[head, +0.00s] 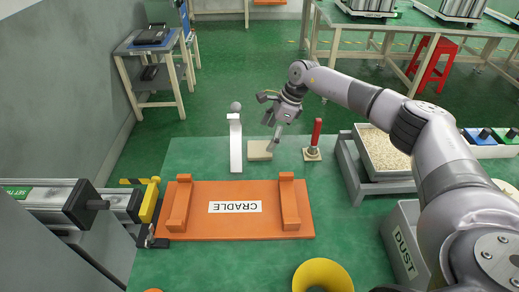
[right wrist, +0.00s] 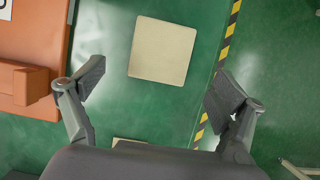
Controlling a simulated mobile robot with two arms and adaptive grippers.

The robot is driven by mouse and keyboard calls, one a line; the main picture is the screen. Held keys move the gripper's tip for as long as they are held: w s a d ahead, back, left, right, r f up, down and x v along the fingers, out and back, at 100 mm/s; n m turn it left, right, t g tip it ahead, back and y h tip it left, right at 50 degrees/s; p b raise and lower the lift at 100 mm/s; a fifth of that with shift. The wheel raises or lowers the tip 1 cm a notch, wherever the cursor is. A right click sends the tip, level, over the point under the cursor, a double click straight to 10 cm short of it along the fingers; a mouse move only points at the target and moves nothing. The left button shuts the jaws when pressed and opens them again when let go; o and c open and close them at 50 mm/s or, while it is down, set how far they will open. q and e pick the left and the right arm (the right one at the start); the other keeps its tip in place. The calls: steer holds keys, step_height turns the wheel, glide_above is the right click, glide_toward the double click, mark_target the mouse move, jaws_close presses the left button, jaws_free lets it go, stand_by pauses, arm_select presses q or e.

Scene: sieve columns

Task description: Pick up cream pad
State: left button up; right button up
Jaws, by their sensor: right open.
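The cream pad (head: 259,151) is a flat square on the green table top, behind the orange cradle. In the right wrist view the cream pad (right wrist: 161,50) lies ahead of the fingertips, a little nearer the left one. My right gripper (head: 272,132) hangs just above the pad and hides a little of its right side in the head view. In the right wrist view my right gripper (right wrist: 158,92) is open, its two fingers wide apart with nothing between them. My left gripper is not in view.
A white upright piece with a ball top (head: 236,145) stands just left of the pad. A red-handled tool (head: 315,138) stands right of it. The orange cradle (head: 240,222) lies in front. A grey-framed tray of grains (head: 352,165) is further right. Striped tape (right wrist: 228,40) marks the edge.

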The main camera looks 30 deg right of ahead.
mark_target(260, 148)
steer(key=p+x, duration=0.1)
steer(key=x, duration=0.4)
steer(key=shift+w+a+f, duration=0.1)
steer(key=shift+w, duration=0.1)
steer(key=c, duration=0.8)
